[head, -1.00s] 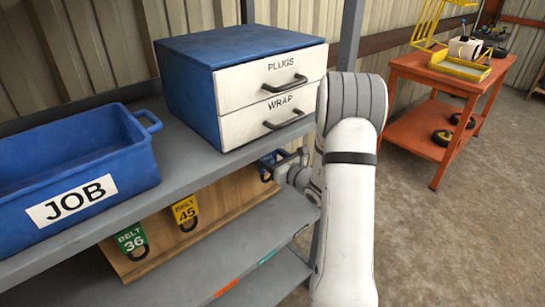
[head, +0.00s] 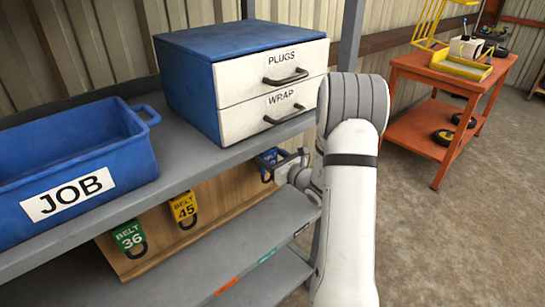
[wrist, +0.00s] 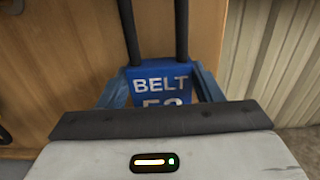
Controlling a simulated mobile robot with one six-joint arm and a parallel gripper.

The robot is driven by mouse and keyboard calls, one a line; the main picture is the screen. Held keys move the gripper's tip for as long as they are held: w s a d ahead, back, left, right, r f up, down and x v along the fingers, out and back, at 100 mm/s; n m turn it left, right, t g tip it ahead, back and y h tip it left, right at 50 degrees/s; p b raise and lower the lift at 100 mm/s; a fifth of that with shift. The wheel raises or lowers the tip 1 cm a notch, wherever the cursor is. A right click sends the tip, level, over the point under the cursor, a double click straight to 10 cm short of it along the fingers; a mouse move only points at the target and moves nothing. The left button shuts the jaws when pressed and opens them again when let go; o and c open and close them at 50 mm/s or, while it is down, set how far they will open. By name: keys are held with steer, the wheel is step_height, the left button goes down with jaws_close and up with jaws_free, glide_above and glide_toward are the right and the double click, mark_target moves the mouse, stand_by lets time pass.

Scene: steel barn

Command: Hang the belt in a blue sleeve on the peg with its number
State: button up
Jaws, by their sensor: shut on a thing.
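The belt in a blue sleeve (wrist: 163,74) is in the middle of the wrist view, its label reading "BELT" above a number whose lower part is hidden. Two dark strands of the belt run up from the sleeve. In the head view the blue sleeve (head: 267,160) is at the right end of a wooden board (head: 226,198), under the upper shelf. My gripper (head: 281,164) is shut on this belt at its sleeve. A green sleeve marked 36 (head: 129,237) and a yellow sleeve marked 45 (head: 184,207) hang on the board to the left. The belt's peg cannot be made out.
The upper shelf (head: 222,158) is just above my gripper and carries a blue JOB bin (head: 120,165) and a drawer cabinet (head: 190,88). A lower shelf (head: 195,262) lies below. A red cart (head: 440,125) stands at the right; the floor before it is clear.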

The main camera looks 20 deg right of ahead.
stand_by(0.3)
steer(key=o, duration=1.1)
steer(key=shift+s, duration=0.1)
